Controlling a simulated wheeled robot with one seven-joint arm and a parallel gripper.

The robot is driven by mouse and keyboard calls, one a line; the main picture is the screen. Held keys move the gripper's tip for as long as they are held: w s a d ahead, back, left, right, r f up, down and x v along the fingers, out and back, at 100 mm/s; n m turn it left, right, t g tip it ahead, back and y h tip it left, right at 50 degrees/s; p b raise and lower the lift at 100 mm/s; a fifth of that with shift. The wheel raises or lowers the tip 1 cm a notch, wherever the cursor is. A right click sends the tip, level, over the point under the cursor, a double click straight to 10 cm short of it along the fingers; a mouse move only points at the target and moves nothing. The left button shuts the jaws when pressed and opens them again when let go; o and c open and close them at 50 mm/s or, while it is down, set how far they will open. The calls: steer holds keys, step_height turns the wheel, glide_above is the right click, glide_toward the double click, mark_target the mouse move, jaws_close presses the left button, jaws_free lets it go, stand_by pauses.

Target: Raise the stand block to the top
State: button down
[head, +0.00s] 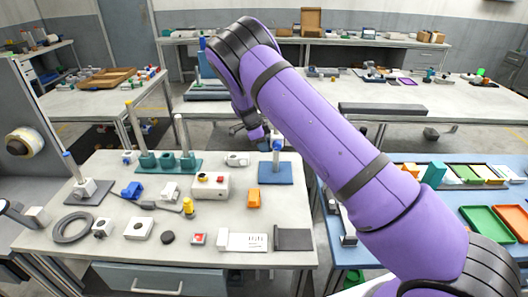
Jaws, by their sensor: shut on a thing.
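The stand has a flat blue base (275,174) and an upright post (276,159) on the near table. A small white and blue stand block (277,144) sits high on that post, well above the base. My gripper (268,138) is at the block's left side, shut on it. My purple forearm hides part of this area, and the fingertips are too small to make out clearly.
A second stand (82,190) with a dark base is at the table's left. A teal base with tall posts (168,161) stands at the back left. A white box with a red button (211,185) and an orange block (253,198) lie near the blue base.

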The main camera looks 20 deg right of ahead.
step_height(320, 180, up, 10)
steer(key=shift+w+f, duration=0.1)
steer(key=c, duration=1)
jaws_free()
steer(key=shift+o, duration=0.4)
steer(key=v, duration=1)
steer(key=shift+r, duration=0.35)
steer(key=shift+a, duration=0.15)
